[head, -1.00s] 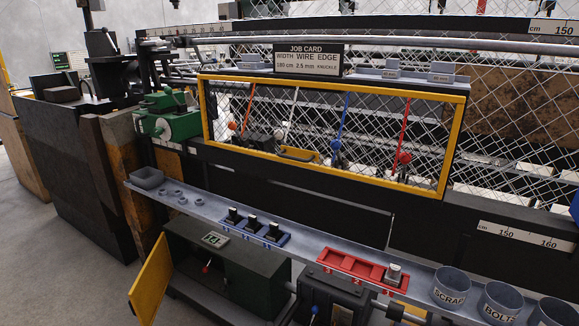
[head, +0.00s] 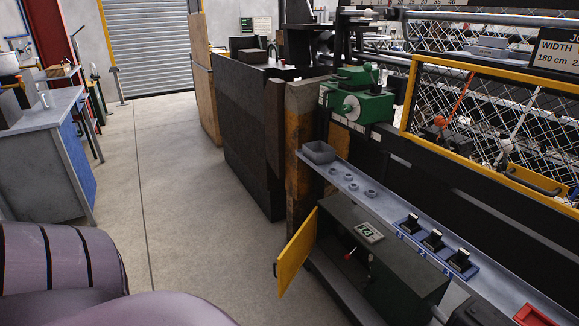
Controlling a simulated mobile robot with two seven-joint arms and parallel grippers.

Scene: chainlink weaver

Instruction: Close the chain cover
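A yellow door panel (head: 297,254) stands swung open at the left end of a low dark green box (head: 383,245). I take this panel to be the chain cover, but no label shows it. A small dark handle shows on the panel's left edge. The box's end beside it is open, and a red-tipped lever (head: 350,255) shows inside. A small sign with a pale symbol lies on the box's top. Neither of my grippers is in view.
Clear concrete floor (head: 190,200) lies left of the panel. A grey shelf (head: 400,215) with black switches runs above the box. A yellow-framed mesh guard (head: 490,175) is at right. A workbench (head: 45,150) stands at far left.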

